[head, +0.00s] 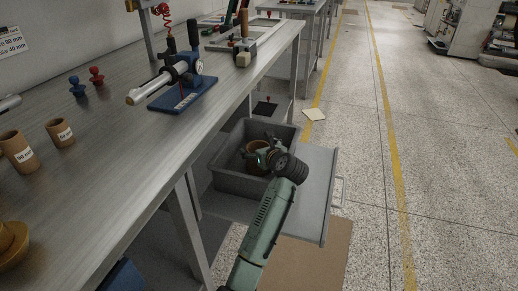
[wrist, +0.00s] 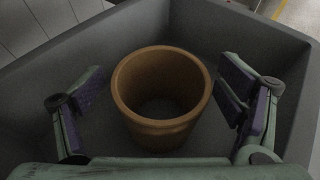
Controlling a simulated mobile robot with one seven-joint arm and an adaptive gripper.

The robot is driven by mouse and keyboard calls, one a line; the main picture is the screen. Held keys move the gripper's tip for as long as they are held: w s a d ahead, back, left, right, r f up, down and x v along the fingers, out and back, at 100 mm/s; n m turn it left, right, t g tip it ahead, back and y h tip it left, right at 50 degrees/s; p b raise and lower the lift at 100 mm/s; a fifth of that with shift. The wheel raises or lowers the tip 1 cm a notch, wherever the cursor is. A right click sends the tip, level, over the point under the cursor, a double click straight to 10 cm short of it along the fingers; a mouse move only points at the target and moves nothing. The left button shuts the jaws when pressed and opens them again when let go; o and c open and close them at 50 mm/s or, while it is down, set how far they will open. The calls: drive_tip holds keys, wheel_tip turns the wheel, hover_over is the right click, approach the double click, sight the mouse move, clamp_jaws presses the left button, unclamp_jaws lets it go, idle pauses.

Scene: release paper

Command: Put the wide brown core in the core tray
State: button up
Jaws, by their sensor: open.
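The wide brown core (wrist: 163,130) stands upright inside a grey tray, seen from above in the wrist view between my open fingers. My gripper (wrist: 165,95) is open, with a finger on each side of the core and a visible gap to both. In the head view the core (head: 256,152) is partly hidden by my gripper (head: 265,155), which reaches down into the tray. The grey tray (head: 232,183) is a deep bin on a pulled-out drawer or shelf beside the bench; its wall (wrist: 285,45) surrounds the core in the wrist view.
The metal bench (head: 120,150) runs along the left. Two brown cores marked with labels (head: 18,151) (head: 60,132) stand on it, near blue and red knobs (head: 96,76) and a blue-based fixture (head: 183,93). The drawer's flat surface (head: 312,185) right of the tray is bare.

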drive_tip(key=shift+r, duration=0.15)
drive_tip(key=shift+r, duration=0.35)
drive_tip(key=v, duration=1.2)
drive_tip(key=shift+b, duration=0.3)
drive_tip(key=shift+r, duration=0.25)
